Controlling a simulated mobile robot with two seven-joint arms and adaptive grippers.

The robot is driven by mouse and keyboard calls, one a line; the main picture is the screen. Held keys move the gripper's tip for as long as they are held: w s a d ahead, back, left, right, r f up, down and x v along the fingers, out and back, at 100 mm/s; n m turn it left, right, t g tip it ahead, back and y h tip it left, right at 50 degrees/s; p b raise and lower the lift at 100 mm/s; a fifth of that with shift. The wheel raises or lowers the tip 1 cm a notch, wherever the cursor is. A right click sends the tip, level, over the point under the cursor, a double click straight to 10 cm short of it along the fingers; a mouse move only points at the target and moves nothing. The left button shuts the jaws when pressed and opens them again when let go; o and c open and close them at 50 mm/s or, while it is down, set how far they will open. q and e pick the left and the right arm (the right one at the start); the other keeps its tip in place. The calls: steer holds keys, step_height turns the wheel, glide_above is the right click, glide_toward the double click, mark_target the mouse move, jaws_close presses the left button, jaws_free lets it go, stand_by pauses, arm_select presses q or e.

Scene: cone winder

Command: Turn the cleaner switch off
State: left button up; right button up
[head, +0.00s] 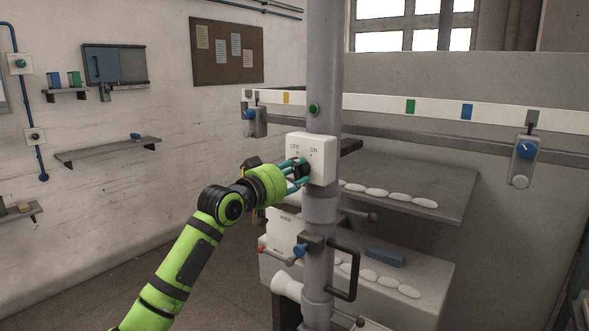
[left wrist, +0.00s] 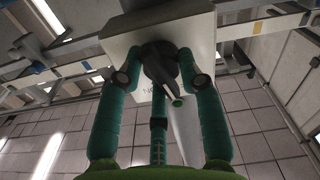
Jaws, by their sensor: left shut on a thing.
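The cleaner switch is a white box (head: 322,165) on a grey vertical post, marked OFF at the upper left and ON at the upper right. Its dark rotary knob (head: 304,168) is partly hidden by my fingers. In the left wrist view the dark knob (left wrist: 160,62) stands out from the white box (left wrist: 116,42). My left gripper (head: 297,173), with teal fingers, is shut on the knob, its fingertips on either side of it. Which mark the knob points to I cannot tell. My right gripper is not in view.
The grey post (head: 325,70) carries a green button (head: 313,109) above the box. Below are a blue knob (head: 300,250) and a dark loop handle (head: 347,268). White oval pieces lie on a grey shelf (head: 440,190) to the right. Open floor lies at the left.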

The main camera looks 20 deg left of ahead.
arm_select(q)
steer(key=shift+d+f+n+p, duration=0.1)
steer(key=shift+f+n+p, duration=0.15)
steer(key=shift+n, duration=0.5)
steer(key=shift+d+f+n+p, duration=0.15)
steer(key=shift+n+p, duration=0.2)
steer(key=shift+n, duration=0.4)
steer(key=shift+f, duration=0.1)
steer(key=o, duration=1.1)
steer(key=shift+a, duration=0.1)
steer(key=shift+r, duration=0.2)
steer(key=shift+a, duration=0.1)
steer(key=v, duration=1.2)
steer(key=shift+w, duration=0.1)
